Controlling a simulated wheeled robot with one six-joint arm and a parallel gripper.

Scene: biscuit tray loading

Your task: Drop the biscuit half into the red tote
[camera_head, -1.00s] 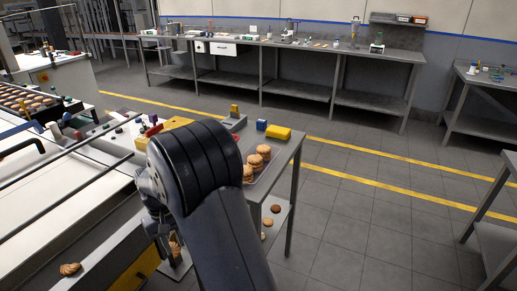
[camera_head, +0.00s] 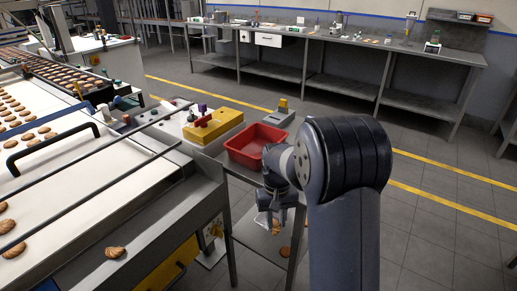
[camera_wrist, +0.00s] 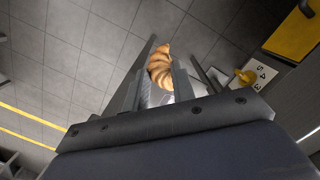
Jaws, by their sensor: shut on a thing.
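The red tote (camera_head: 247,160) stands open on the steel side table in the head view, and its visible inside looks empty. My gripper (camera_head: 277,226) hangs down in front of and below the tote, slightly to its right in the picture. In the wrist view my gripper (camera_wrist: 160,72) is shut on the biscuit half (camera_wrist: 160,62), a golden-brown ridged piece between the two fingers. The biscuit is apart from the tote. My arm hides part of the tote's right side and the table there.
A yellow box (camera_head: 213,127) with a red piece on it sits left of the tote. A conveyor (camera_head: 75,160) with several biscuits fills the left. Another biscuit (camera_head: 115,252) lies on its steel ledge. A lower shelf (camera_head: 262,238) is under the table. Open floor lies right.

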